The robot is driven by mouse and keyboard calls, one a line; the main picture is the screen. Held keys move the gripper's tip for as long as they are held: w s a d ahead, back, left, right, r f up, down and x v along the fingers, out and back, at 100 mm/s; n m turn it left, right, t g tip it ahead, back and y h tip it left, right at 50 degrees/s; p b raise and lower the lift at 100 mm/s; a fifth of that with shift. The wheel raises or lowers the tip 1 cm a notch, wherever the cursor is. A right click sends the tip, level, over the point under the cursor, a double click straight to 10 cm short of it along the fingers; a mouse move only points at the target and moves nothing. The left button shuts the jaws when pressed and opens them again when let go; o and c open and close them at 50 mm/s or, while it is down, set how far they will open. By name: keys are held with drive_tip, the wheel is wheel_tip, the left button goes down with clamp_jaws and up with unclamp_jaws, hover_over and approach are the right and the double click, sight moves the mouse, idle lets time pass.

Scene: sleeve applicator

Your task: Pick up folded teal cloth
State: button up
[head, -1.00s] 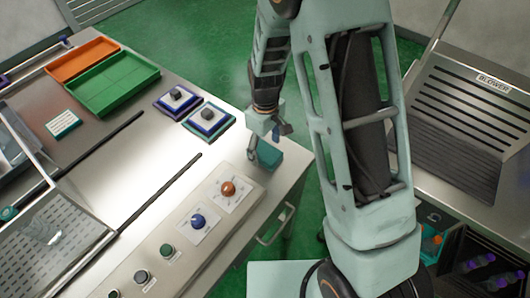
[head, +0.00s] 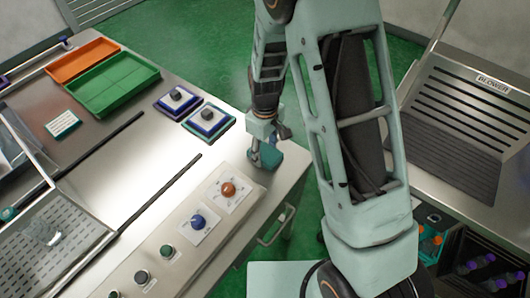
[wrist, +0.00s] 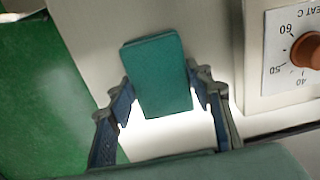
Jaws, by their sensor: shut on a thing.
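The folded teal cloth (head: 268,156) is a small teal block on the near right corner of the steel bench, beside the control panel. In the wrist view the cloth (wrist: 158,75) sits between the two blue fingers of my gripper (wrist: 160,92). The fingers touch it on both sides, and my gripper is shut on it. In the head view my gripper (head: 262,150) is at the cloth from above, and partly covers it. I cannot tell whether the cloth is clear of the bench top.
The control panel with an orange knob (head: 229,189) and a blue knob (head: 198,221) lies just left of the cloth. The bench edge drops to green floor (head: 213,52) on the right.

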sight(265, 151)
drive_tip(key=shift+r, duration=0.1)
drive_tip(key=shift+r, duration=0.45)
wheel_tip(265, 151, up, 2)
drive_tip(key=shift+r, duration=0.15)
drive_tip(key=s+a+r, duration=0.1)
drive_tip(key=s+r, duration=0.8)
drive_tip(key=s, duration=0.5)
drive_tip(key=shift+a+r+b, duration=0.2)
drive_tip(key=shift+r+b, duration=0.1)
drive_tip(key=shift+b, duration=0.1)
